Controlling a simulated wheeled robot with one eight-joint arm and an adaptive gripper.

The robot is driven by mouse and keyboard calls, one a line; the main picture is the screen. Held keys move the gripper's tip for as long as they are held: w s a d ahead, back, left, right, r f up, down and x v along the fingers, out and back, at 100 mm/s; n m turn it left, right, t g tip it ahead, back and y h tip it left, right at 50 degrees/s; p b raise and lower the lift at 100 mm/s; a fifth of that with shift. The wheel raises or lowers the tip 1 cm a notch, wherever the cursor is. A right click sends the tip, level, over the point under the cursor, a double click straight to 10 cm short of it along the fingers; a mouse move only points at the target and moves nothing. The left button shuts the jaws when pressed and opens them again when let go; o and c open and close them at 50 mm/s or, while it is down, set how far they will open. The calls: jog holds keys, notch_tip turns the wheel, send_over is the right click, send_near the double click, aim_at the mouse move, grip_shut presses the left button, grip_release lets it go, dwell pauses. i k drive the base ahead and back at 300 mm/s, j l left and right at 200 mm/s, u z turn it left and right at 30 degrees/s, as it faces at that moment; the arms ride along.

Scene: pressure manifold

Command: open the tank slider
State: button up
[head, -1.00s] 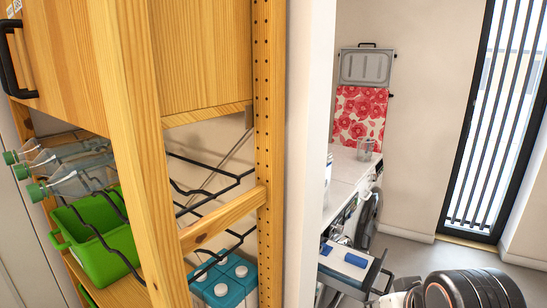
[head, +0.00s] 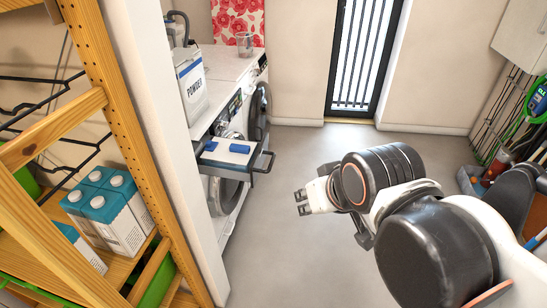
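A grey drawer with a white insert (head: 229,151), two blue pieces on it and a dark bar handle (head: 264,166) at its front juts out from a white front-loading machine (head: 222,188) at left of centre. It looks like the tank slider, though I see no label. My gripper (head: 301,203) is in the middle of the head view, pointing left. Its two fingertips are a little apart with nothing between them. It appears to the right of and apart from the drawer handle.
A powder box (head: 193,87) and a glass jug (head: 244,44) stand on the machines. Clear floor (head: 290,165) lies in the middle. Cluttered items (head: 505,160) stand at the right.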

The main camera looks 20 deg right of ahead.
aim_at(210, 145)
jog(key=i+l+u, duration=0.15)
jog(key=i+l, duration=0.15)
jog(key=i, duration=0.15)
jog(key=i+l+u, duration=0.1)
jog(key=i+l, duration=0.25)
jog(key=i+j, duration=0.05)
jog(key=i, duration=0.05)
